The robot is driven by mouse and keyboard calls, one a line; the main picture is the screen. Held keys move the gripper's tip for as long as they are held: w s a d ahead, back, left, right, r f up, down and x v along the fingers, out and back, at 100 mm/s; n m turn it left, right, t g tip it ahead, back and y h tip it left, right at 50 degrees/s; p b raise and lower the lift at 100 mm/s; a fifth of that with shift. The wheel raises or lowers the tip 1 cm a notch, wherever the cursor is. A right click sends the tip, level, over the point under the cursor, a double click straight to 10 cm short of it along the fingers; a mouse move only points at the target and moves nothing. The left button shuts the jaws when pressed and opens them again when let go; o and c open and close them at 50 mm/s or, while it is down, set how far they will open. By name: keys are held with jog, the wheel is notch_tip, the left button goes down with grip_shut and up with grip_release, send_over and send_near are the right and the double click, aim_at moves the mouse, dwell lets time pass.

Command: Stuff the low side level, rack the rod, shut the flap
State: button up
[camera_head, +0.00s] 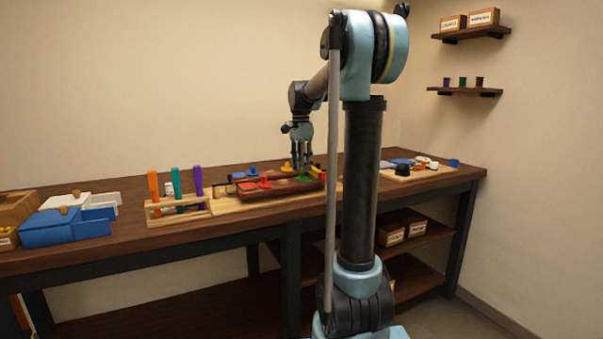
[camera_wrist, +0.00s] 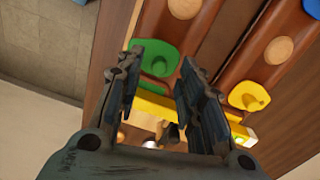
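A long brown leather-like saddle piece (camera_head: 245,192) lies on the workbench, with blue (camera_head: 254,171), red (camera_head: 265,182), green (camera_head: 304,178) and yellow tabs along it. In the wrist view, a green tab with a knob (camera_wrist: 154,58) and a yellow tab with a knob (camera_wrist: 248,95) sit on it. A yellow bar (camera_wrist: 236,131) crosses along its end. My gripper (camera_head: 301,168) is over the right end of the piece; in the wrist view its fingers (camera_wrist: 160,95) are apart, with the green tab just past the tips. Orange (camera_head: 153,186), teal (camera_head: 177,184) and purple (camera_head: 198,182) rods stand upright in a wooden rack (camera_head: 180,212).
A blue box (camera_head: 48,228) and white containers (camera_head: 98,198) stand at the left. A wooden board (camera_head: 408,172) with small items lies to the right. Wall shelves (camera_head: 465,91) hold small cups and boxes.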

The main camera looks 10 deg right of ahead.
aim_at(303, 176)
jog(key=shift+f, duration=1.35)
grip_shut()
